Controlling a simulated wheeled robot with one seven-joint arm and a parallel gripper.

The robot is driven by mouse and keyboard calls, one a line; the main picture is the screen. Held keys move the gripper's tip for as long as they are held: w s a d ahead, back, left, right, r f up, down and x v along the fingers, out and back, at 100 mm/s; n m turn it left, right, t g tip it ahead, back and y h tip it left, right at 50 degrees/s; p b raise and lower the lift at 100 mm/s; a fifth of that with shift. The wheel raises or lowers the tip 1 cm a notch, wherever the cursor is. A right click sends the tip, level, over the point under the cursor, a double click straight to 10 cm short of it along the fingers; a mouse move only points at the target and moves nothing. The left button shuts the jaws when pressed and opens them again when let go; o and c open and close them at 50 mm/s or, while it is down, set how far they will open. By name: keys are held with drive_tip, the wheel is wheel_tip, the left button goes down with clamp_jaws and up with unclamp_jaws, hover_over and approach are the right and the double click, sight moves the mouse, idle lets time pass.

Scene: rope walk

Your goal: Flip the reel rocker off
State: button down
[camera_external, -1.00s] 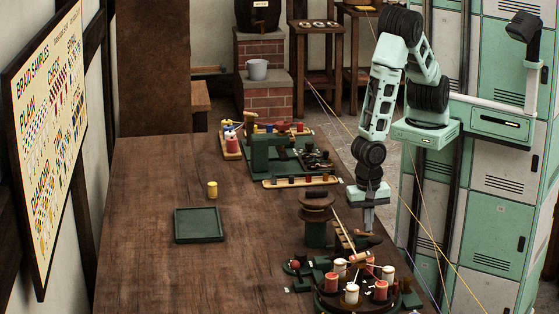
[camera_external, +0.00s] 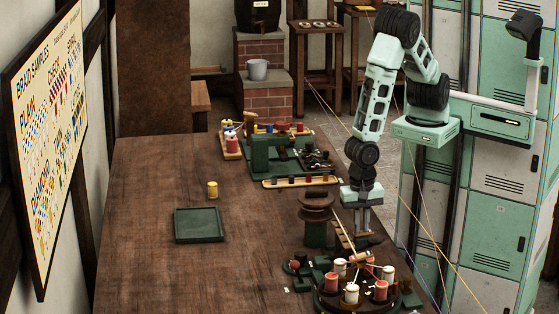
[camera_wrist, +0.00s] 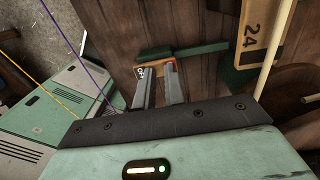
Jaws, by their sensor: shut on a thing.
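My gripper (camera_external: 368,236) points down at the right edge of the long wooden table, beside the round-topped green post. In the wrist view its two grey fingers (camera_wrist: 160,76) are close together. Their tips meet a small orange-edged block with a white-and-black mark (camera_wrist: 169,66), which appears to be the reel rocker. A dark green bar (camera_wrist: 190,51) runs just beyond the fingertips. The fingers hide part of the block, and I cannot tell which way the rocker is tipped. In the outside view the rocker is too small and covered to make out.
A wooden plate marked 24 (camera_wrist: 252,38) and a pale rod (camera_wrist: 276,45) are right of my fingers. The carousel with red and white bobbins (camera_external: 352,293) stands in front. The round-topped post (camera_external: 316,212) is left.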

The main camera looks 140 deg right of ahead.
wheel_tip(320, 180, up, 14)
drive_tip(key=p, duration=0.3)
drive_tip(key=shift+w+d, duration=0.25)
drive_tip(key=shift+d, duration=0.05)
drive_tip(key=b, duration=0.3)
drive_tip(key=w+g+y+b, duration=0.1)
drive_tip(key=b, duration=0.3)
drive_tip(key=shift+w+d+g+b, duration=0.25)
drive_tip(key=shift+d+g+b, duration=0.05)
drive_tip(key=shift+d, duration=0.05)
drive_tip(key=shift+f, duration=0.15)
drive_tip(key=f, duration=0.4)
drive_tip(key=s+a+f, duration=0.1)
drive_tip(key=f, duration=0.4)
drive_tip(key=s+a+f, duration=0.1)
drive_tip(key=f, duration=0.3)
drive_tip(key=shift+s+a+f, duration=0.1)
drive_tip(key=shift+s+f, duration=0.05)
drive_tip(key=shift+f, duration=0.05)
